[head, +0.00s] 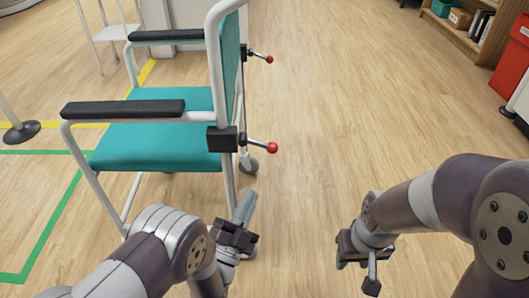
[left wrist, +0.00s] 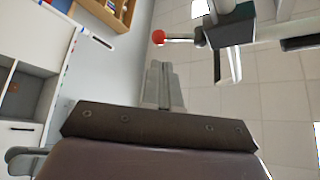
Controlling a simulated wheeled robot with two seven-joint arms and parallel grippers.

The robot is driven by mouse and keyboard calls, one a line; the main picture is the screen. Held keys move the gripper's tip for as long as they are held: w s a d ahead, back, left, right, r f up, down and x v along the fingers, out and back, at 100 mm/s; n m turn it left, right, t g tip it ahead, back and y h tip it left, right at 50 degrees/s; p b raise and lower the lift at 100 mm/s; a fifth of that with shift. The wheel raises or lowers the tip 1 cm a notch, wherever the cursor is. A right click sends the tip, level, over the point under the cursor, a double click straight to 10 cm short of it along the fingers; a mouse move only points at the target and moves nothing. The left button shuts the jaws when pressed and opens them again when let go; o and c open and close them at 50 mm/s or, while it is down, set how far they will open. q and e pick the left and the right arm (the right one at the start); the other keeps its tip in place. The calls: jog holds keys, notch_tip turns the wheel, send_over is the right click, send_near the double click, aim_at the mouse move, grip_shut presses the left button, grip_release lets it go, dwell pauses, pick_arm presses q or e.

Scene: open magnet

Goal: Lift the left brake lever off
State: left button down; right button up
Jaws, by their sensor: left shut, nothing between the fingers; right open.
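A teal wheeled chair (head: 160,143) stands at the left. The nearer brake lever (head: 272,147) has a red ball knob on a thin rod from a black block (head: 222,139) on the chair frame. A second, similar lever (head: 269,59) sits farther back. My left gripper (head: 245,207) is shut and empty, below and slightly left of the nearer knob in the picture, apart from it. In the left wrist view, its closed fingers (left wrist: 163,86) point up towards a red knob (left wrist: 158,37) with its black block (left wrist: 230,28). My right gripper (head: 358,258) is open and empty, over the floor at right.
The wood floor (head: 350,100) right of the chair is clear. A bookshelf (head: 460,28) and a red cabinet (head: 512,66) stand at the back right. Black armrests (head: 123,108) and white tubing border the chair. A white stand (head: 110,30) is behind it.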

aim_at(262, 145)
pick_arm(q)
jog(key=b+x, duration=0.3)
jog(key=x, duration=0.6)
jog(key=shift+w, duration=0.25)
jog(key=shift+d, duration=0.15)
